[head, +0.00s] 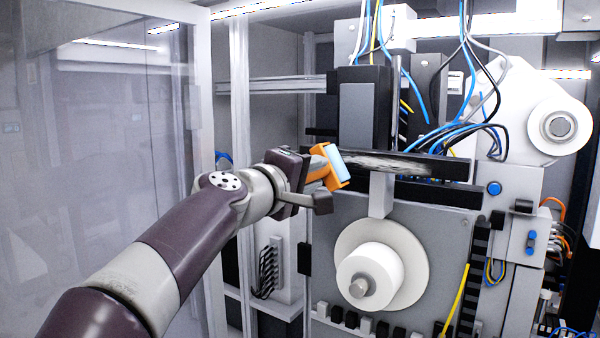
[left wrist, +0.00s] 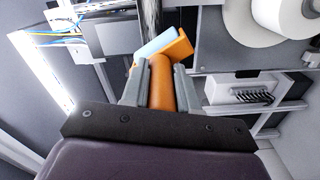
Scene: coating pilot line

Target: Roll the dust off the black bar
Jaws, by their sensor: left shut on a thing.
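The black bar (head: 452,170) runs across the machine in the middle of the head view. Pale grey dust (head: 388,163) lies along its left and middle part; its right end looks plain black. My left gripper (head: 312,180) is shut on the orange handle of a roller tool with a pale blue roller (head: 334,163). The roller is at the bar's left end and hides part of it; I cannot tell whether they touch. In the left wrist view, the orange handle (left wrist: 160,96) sits between both fingers, with the blue roller (left wrist: 158,43) tilted beyond. My right gripper is not in view.
A white roll (head: 369,272) is below the bar and another (head: 560,126) is at upper right. Blue and yellow cables (head: 468,130) hang just above the bar's right half. A dark box (head: 365,108) stands above its left part. A clear door panel (head: 110,150) is at left.

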